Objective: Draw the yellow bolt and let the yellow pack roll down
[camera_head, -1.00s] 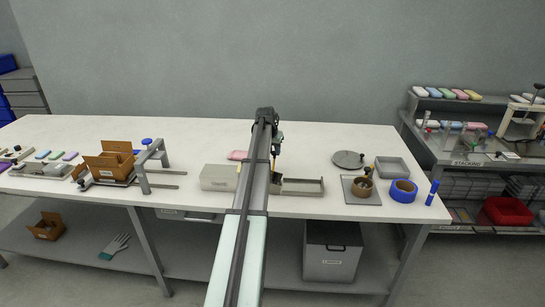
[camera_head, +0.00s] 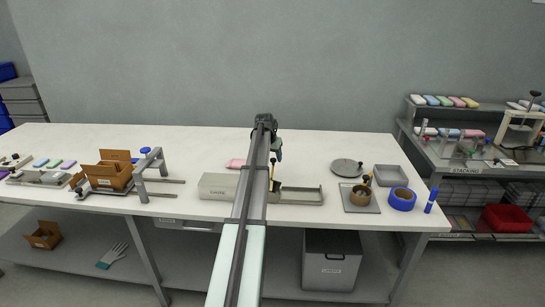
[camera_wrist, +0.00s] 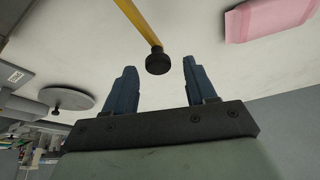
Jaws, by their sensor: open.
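The yellow bolt (camera_wrist: 138,20) shows in the wrist view as a yellow rod ending in a round black knob (camera_wrist: 158,61). My gripper (camera_wrist: 160,67) is open. The knob appears in the gap between its two blue fingers, with space on both sides; its depth relative to the fingertips is hard to tell. In the head view the yellow bolt (camera_head: 272,172) stands as a small upright beside my arm, at the left end of a grey tray, and my gripper (camera_head: 277,150) is partly hidden by my arm. I cannot make out the yellow pack on the wrapper.
A pink pack (camera_wrist: 268,18) lies near the bolt. A grey box (camera_head: 217,186) and an open grey tray (camera_head: 300,196) flank my arm. A round grey plate (camera_head: 346,167), blue tape (camera_head: 402,198) and a cardboard box (camera_head: 108,170) stand farther off.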

